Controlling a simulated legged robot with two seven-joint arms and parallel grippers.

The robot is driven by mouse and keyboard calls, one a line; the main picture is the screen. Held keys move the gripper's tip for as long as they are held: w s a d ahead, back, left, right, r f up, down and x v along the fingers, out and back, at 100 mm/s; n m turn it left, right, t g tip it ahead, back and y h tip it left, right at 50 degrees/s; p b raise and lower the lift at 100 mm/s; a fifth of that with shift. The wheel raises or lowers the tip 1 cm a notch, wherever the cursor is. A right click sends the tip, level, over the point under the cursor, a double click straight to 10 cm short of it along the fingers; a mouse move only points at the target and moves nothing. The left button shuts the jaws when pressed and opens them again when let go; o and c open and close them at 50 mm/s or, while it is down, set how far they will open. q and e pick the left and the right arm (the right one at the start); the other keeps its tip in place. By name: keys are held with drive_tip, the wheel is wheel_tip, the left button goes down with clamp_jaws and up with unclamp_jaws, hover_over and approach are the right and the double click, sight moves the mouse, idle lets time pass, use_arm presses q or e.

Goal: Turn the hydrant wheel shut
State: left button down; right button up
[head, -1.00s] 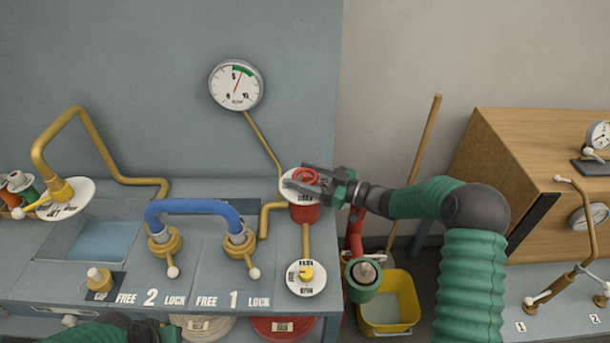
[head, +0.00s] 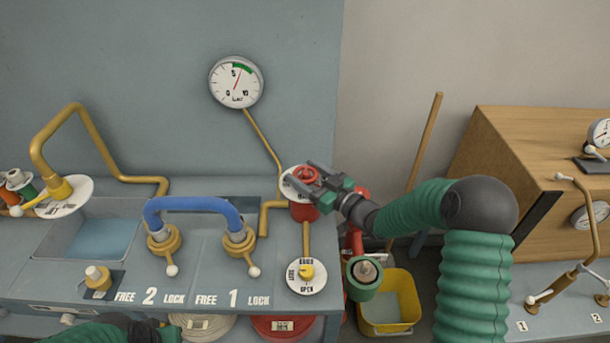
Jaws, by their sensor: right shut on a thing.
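The red hydrant wheel (head: 306,174) sits on top of the red hydrant body (head: 303,211) at the bench's right end, over a white dial plate. My right gripper (head: 303,176) comes in from the right with its fingers at the wheel, shut on it; the fingers and wrist hide part of the wheel and plate.
A pressure gauge (head: 236,82) hangs on the wall. A blue hose (head: 200,205) bridges two brass couplings. A yellow knob (head: 306,272) sits on a SHUT/OPEN dial. A yellow bucket (head: 388,310) and red standpipe stand right of the bench.

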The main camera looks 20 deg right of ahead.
drive_tip(key=m+t+h+b, duration=0.1)
drive_tip(key=m+h+b, duration=0.1)
drive_tip(key=h, duration=0.2)
drive_tip(key=m+t+h+b, duration=0.1)
drive_tip(key=m+h, duration=0.2)
drive_tip(key=h, duration=0.1)
drive_tip(key=shift+a+f+b, duration=0.1)
drive_tip(key=shift+a+b, duration=0.05)
drive_tip(key=shift+b, duration=0.25)
drive_tip(key=m+h+b, duration=0.1)
drive_tip(key=m+h, duration=0.2)
drive_tip(key=h, duration=0.1)
drive_tip(key=m+h, duration=0.1)
drive_tip(key=m+g+h, duration=0.1)
drive_tip(key=h, duration=0.1)
drive_tip(key=m+h, duration=0.1)
drive_tip(key=shift+r+g+h, duration=0.25)
drive_tip(key=shift+g+h, duration=0.05)
drive_tip(key=shift+g, duration=0.1)
drive_tip(key=m+g+h+p, duration=0.1)
drive_tip(key=m+g+h, duration=0.1)
drive_tip(key=h, duration=0.1)
drive_tip(key=m+g+h+p, duration=0.1)
drive_tip(key=m+g+h, duration=0.2)
drive_tip(key=shift+d, duration=0.2)
drive_tip(key=shift+r+m+g+h, duration=0.1)
drive_tip(key=shift+m+g+h, duration=0.2)
drive_tip(key=shift+h, duration=0.1)
